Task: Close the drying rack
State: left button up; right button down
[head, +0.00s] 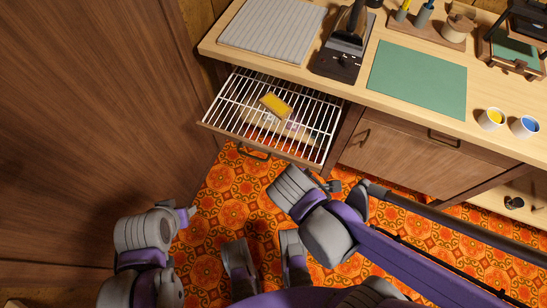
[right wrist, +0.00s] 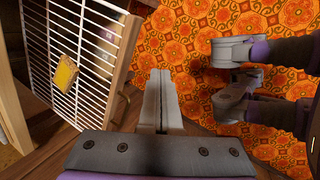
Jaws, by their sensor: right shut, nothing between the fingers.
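The drying rack (head: 232,106) is a white wire grid in a wooden frame. It is pulled out from under the counter at the left, and a yellow block (head: 274,105) lies on it. In the right wrist view the rack (right wrist: 75,85) and the yellow block (right wrist: 65,73) show at the left. My right gripper (head: 331,186) is near the rack's front right corner, apart from it. In the right wrist view its fingers (right wrist: 161,78) are together and empty. My left gripper (head: 187,213) is at the lower left, away from the rack; its finger gap is unclear.
The wooden counter (head: 352,98) holds a grey ribbed board (head: 272,28), a green mat (head: 415,78) and paint cups. A drawer handle (head: 253,151) shows below the rack. A wooden panel (head: 80,100) stands at the left. Patterned floor (head: 215,205) is open in front.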

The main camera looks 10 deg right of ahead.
jog(key=w+a+n+t+h, duration=0.1)
jog(key=a+n, duration=0.3)
jog(key=n, duration=0.2)
jog(key=n+t+h+b, duration=0.2)
jog(key=n+t+b, duration=0.15)
jog(key=n, duration=0.55)
send_near(279, 156)
jog(key=shift+g, duration=0.35)
jog(key=shift+w+b+x, duration=0.15)
jog(key=shift+b+x, duration=0.1)
jog(key=shift+x, duration=1.2)
jog(key=shift+w+b+x, duration=0.15)
jog(key=shift+b+x, duration=0.05)
jog(key=shift+x, duration=1.25)
jog(key=shift+r, duration=0.15)
jog(key=w+d, duration=0.4)
jog(key=w, duration=0.3)
jog(key=w+d+b, duration=0.1)
jog(key=w+d, duration=0.4)
jog(key=w, duration=0.2)
jog(key=w+d, duration=0.5)
jog(key=w, duration=0.2)
jog(key=shift+w+d, duration=0.25)
jog(key=shift+w, duration=0.05)
jog(key=shift+w+d+r, duration=0.1)
jog(key=shift+w+d, duration=0.05)
jog(key=shift+w, duration=0.1)
